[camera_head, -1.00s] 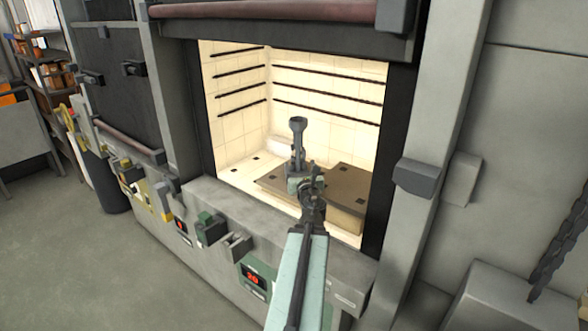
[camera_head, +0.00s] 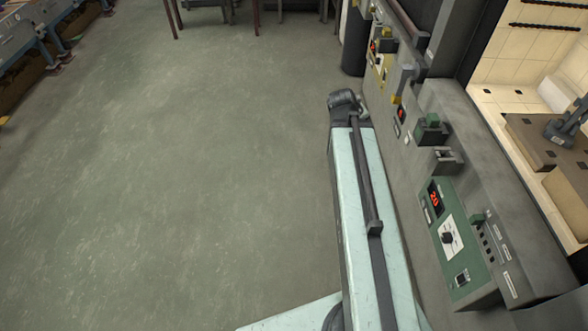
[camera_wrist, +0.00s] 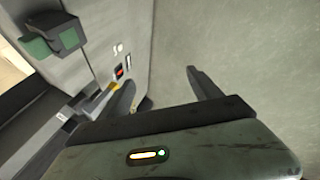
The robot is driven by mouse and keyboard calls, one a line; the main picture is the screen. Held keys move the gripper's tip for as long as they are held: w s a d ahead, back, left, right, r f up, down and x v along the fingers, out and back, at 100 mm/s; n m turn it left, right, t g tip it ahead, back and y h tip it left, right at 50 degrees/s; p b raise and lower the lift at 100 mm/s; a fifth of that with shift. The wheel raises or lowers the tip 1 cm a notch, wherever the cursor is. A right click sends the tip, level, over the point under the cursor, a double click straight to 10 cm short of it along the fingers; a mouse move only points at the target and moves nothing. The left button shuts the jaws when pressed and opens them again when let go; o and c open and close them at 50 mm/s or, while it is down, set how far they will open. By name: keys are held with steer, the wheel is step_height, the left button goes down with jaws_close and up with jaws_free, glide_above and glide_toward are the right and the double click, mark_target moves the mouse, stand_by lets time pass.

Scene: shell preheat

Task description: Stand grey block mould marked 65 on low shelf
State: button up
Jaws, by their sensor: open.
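A grey block mould (camera_head: 560,132) stands on the low brown shelf (camera_head: 528,150) inside the lit furnace, at the right edge of the head view. Its upper part is cut off by the picture edge, and I cannot read a mark on it. My arm lies outside the furnace, along its front, well to the left of the mould. In the wrist view my gripper (camera_wrist: 163,88) is open, with nothing between its two fingers. In the head view I cannot make out the fingers.
The furnace's front ledge (camera_head: 455,115) and green control panel (camera_head: 455,240), with a red display, are close to the right of my arm. Blue-legged benches (camera_head: 50,50) stand at the upper left. The grey floor (camera_head: 200,170) between is clear.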

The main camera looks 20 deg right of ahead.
steer(key=s+a+f+g+y, duration=0.1)
steer(key=s+a+f+y, duration=0.1)
steer(key=a, duration=1.2)
steer(key=s+a+f+m+g+y, duration=0.1)
steer(key=s+a+g+y, duration=0.1)
steer(key=a, duration=1.2)
steer(key=shift+s+a+f+m+g+y, duration=0.2)
steer(key=shift+s+f+m+g+y, duration=0.15)
steer(key=shift+y, duration=0.35)
steer(key=shift+w, duration=0.1)
